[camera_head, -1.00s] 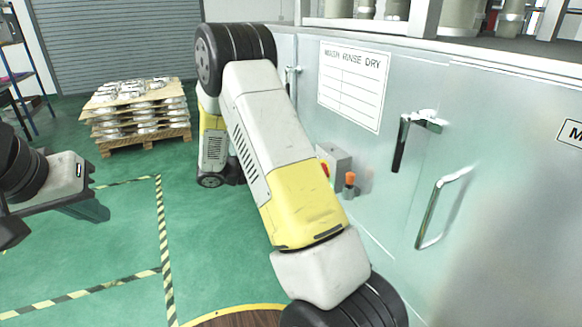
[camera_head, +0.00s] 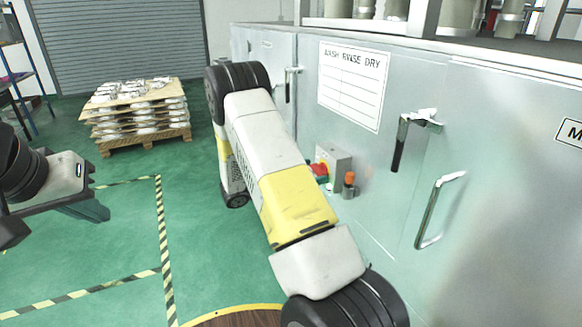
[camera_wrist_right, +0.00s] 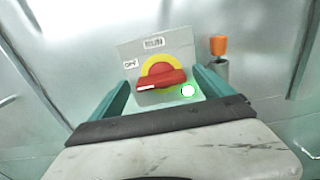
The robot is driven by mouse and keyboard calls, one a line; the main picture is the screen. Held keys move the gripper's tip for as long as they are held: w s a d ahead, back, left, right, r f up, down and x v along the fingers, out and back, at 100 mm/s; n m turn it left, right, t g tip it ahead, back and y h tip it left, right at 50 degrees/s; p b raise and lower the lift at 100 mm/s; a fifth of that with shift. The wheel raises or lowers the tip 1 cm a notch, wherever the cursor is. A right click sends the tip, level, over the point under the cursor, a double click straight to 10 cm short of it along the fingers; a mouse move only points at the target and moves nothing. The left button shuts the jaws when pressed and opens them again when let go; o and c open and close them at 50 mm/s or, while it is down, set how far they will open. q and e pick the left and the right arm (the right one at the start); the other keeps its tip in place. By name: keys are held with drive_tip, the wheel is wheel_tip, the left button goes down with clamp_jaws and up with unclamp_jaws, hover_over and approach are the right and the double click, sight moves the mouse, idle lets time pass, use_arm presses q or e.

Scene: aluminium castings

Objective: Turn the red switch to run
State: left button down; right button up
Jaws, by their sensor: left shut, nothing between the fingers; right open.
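The red switch (camera_wrist_right: 160,77) has a red handle on a yellow ring, on a grey box (camera_wrist_right: 183,45). A RUN label (camera_wrist_right: 154,43) is above it and an OFF label (camera_wrist_right: 130,64) at its upper left. The handle lies nearly level, its white mark at the left end, below OFF. My right gripper (camera_wrist_right: 163,82) is open, with one teal finger on each side of the handle; contact cannot be told. In the head view the switch (camera_head: 320,169) shows beside my right arm, which hides most of that gripper. My left gripper (camera_head: 88,208) is shut and empty at the left.
A green lit button (camera_wrist_right: 188,91) is below right of the switch. An orange-topped post (camera_wrist_right: 218,46) stands right of the box. Metal door handles (camera_head: 436,212) stick out from the cabinet. A pallet of castings (camera_head: 140,120) stands at the back left; the green floor before it is clear.

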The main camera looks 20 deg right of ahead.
drive_tip(key=c, duration=1.4)
drive_tip(key=shift+o, duration=0.2)
drive_tip(key=shift+m, duration=0.3)
drive_tip(key=m, duration=0.4)
drive_tip(key=shift+s, duration=0.1)
drive_tip(key=m, duration=0.8)
drive_tip(key=shift+s+m, duration=0.15)
drive_tip(key=shift+m, duration=0.25)
drive_tip(key=m, duration=0.4)
drive_tip(key=shift+f, duration=0.1)
drive_tip(key=shift+m, duration=0.3)
